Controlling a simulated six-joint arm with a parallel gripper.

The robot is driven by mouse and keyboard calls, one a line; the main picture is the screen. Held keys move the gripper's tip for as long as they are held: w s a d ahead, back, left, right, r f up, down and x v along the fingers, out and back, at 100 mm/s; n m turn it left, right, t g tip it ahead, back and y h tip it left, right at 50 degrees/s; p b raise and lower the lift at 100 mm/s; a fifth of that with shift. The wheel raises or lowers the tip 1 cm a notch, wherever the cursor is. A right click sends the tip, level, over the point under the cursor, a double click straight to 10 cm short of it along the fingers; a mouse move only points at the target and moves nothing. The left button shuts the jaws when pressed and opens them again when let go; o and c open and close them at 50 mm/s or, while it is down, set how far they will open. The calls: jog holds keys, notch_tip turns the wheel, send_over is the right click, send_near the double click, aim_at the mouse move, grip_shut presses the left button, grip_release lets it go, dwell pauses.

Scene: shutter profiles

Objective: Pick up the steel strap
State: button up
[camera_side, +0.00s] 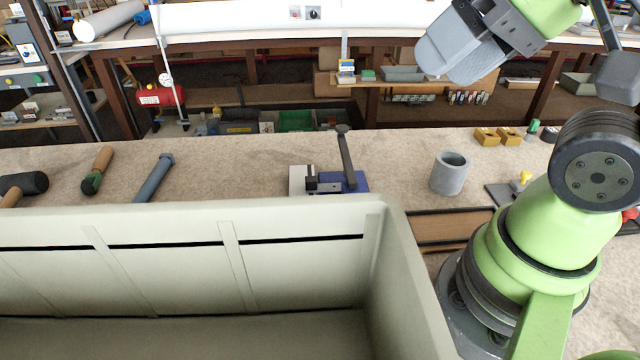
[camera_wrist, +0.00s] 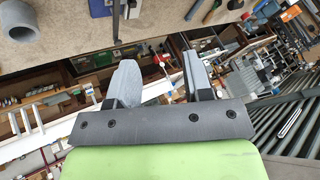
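I cannot make out the steel strap with certainty in either view. A thin pale elongated piece (camera_wrist: 289,122) lies on dark rollers at the right of the wrist view, too small to identify. My gripper (camera_wrist: 160,68) shows in the wrist view with its two grey fingers spread apart and nothing between them. In the side view my gripper (camera_side: 440,62) is raised high at the upper right, well above the bench and clear of everything on it.
A large pale bin (camera_side: 180,270) fills the front left; its inside is only partly visible. On the bench (camera_side: 230,150) are a blue-based clamp-like tool (camera_side: 345,180), a grey cup (camera_side: 450,173), a grey rod (camera_side: 154,178), a green-and-wood handled tool (camera_side: 98,170) and brass blocks (camera_side: 487,137).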

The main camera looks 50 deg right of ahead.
jog(key=shift+o, duration=0.3)
jog(key=shift+w, duration=0.1)
jog(key=m+g+h, duration=0.4)
jog(key=m+h, duration=0.1)
send_over(311, 179)
jog(key=s+a, duration=0.2)
notch_tip(311, 179, down, 23)
jog(key=shift+w, duration=0.1)
jog(key=x, duration=0.5)
jog(key=shift+w+d+f, duration=0.15)
jog(key=shift+d+f, duration=0.1)
jog(key=shift+f, duration=0.1)
grip_shut()
